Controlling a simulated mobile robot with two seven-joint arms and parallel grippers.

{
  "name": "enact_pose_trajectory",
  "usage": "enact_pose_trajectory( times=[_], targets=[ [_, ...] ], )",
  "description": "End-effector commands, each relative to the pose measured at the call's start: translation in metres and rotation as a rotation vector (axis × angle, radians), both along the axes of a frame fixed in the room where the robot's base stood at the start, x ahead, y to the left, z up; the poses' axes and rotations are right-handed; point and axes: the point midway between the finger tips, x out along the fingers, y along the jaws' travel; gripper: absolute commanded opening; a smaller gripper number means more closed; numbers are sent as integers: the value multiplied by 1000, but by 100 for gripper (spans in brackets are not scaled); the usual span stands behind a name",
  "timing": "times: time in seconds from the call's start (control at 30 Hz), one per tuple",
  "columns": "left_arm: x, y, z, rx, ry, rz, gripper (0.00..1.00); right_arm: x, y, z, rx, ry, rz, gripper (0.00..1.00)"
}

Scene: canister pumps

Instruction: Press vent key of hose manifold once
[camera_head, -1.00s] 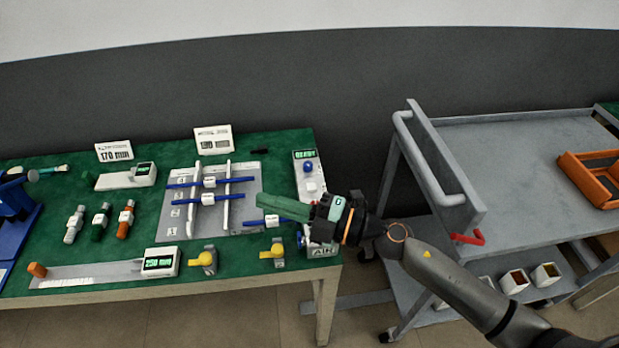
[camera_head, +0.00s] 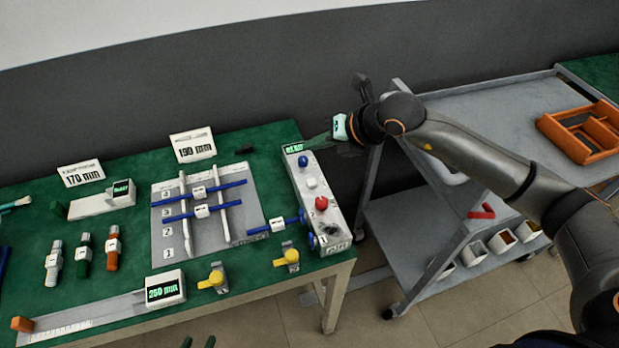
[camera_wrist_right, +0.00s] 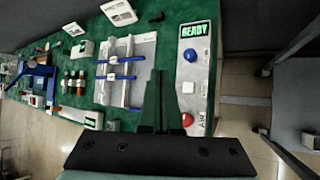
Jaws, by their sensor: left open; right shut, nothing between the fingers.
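The hose manifold (camera_head: 330,222) is a long grey box at the green table's right edge. Its top carries a green display (camera_head: 294,148), a blue knob (camera_head: 303,160), a white key (camera_head: 311,183) and a red button (camera_head: 321,203). In the right wrist view the display (camera_wrist_right: 195,30) reads READY. Which control is the vent key I cannot read. My right gripper (camera_head: 319,139) is shut and empty near the manifold's far end, beside the display. Its fingers (camera_wrist_right: 157,100) also show in the wrist view. My left gripper (camera_head: 198,342) is open, only its tips showing at the bottom edge.
A rack with blue rods (camera_head: 200,211) stands left of the manifold. Yellow-knobbed valves (camera_head: 287,259) sit at the front edge. A grey cart (camera_head: 480,112) with an orange tray (camera_head: 583,131) stands right.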

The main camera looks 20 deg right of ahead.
Motion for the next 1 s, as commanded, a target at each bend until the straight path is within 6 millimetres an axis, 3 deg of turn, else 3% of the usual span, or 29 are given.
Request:
enact_pose_trajectory(
  times=[0.53,1.0],
  targets=[
    [0,0,-6,0,1,-1,50,0,0,-9,-2,1,-1,0],
    [-1,0,-45,0,2,0,50,0,0,-72,-1,3,-1,0]
  ],
)
